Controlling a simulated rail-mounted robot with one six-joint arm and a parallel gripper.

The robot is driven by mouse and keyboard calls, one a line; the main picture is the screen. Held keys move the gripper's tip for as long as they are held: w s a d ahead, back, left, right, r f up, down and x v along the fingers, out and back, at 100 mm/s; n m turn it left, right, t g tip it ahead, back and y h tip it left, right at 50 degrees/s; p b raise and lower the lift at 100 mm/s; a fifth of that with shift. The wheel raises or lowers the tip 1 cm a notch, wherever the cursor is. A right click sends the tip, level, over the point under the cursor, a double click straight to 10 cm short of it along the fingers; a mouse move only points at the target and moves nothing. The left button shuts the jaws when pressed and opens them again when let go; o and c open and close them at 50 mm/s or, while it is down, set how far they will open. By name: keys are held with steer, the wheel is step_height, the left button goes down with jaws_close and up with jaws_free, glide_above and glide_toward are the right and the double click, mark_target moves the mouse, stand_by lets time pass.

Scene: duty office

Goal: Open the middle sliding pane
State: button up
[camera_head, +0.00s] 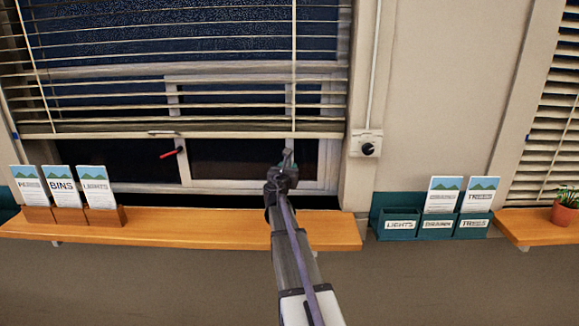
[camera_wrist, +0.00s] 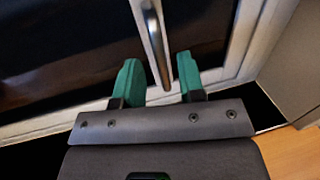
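The window's white-framed sliding pane (camera_head: 225,163) shows behind and below the half-raised blind. I cannot tell for sure which pane is the middle one. In the wrist view, a vertical metal bar handle (camera_wrist: 156,35) is fixed to a white upright of the frame (camera_wrist: 140,12), with dark glass on both sides. My gripper (camera_wrist: 159,68) has its two green fingers apart, one either side of the handle's line, near its lower end; I cannot tell whether they touch it. In the head view my gripper (camera_head: 288,158) is in front of the upright and hides the handle.
A blind (camera_head: 200,128) hangs over the window's upper part. A red handle (camera_head: 172,153) sticks out at the left. A wooden shelf (camera_head: 180,228) with card holders (camera_head: 70,214) runs below. A dial box (camera_head: 367,143) and teal holders (camera_head: 398,225) are to the right.

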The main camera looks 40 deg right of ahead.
mark_target(289, 165)
steer(key=x, duration=0.3)
steer(key=shift+w+d, duration=0.1)
jaws_close()
stand_by(0.4)
